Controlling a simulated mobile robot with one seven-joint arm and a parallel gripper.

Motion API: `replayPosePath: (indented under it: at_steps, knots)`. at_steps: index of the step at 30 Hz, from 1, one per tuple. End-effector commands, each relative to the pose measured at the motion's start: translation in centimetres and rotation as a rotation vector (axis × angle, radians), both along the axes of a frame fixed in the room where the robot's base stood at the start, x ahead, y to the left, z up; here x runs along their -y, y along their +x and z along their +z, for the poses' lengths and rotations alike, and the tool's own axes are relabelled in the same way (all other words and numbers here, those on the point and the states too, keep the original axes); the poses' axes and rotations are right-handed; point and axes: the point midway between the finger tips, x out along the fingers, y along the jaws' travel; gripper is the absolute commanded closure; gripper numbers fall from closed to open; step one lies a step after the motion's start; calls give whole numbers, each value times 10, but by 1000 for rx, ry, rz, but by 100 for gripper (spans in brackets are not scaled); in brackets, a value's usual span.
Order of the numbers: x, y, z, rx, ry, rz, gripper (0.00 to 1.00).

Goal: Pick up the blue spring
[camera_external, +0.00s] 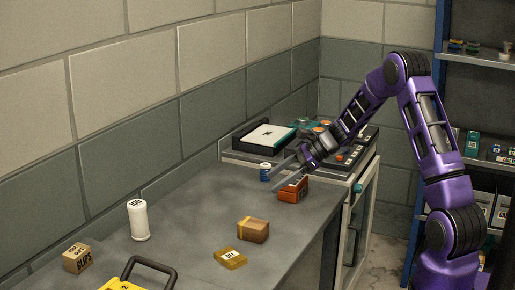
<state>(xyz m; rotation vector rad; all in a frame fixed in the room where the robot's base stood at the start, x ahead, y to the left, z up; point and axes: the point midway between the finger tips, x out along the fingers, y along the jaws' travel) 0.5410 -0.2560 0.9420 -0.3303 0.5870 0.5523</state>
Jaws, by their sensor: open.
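A small blue-and-white cylinder (265,172) stands upright on the grey worktop, near its far end. It is the only blue item I make out near my gripper. It is too small to tell whether it is a spring. My gripper (272,181) reaches in from the right, low over the worktop, with its two grey fingers apart and pointing left. The fingertips are close to the cylinder, and I cannot tell whether they touch it. Nothing shows between the fingers.
An orange-brown box (293,190) sits just under and beside my gripper. A cardboard box (253,230), a yellow packet (230,259), a white bottle (138,220) and a clips box (78,258) stand nearer. A machine with a dark top (350,153) stands behind. The middle worktop is clear.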

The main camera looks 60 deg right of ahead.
Motion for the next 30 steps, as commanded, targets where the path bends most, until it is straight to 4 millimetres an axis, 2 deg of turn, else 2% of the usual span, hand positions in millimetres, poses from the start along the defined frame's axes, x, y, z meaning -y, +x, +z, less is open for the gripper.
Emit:
replayPosePath:
  at_steps: [1,6,9,12,14,17,30]
  knots:
    - [25,-7,7,38,60,-97,22]
    - [90,-29,26,151,191,-346,22]
    - [120,-46,31,182,214,-448,22]
    - [136,-57,32,196,221,-501,22]
    - [139,-56,30,198,223,-512,22]
    - [139,-44,25,199,224,-514,22]
    - [131,39,-10,197,223,-512,22]
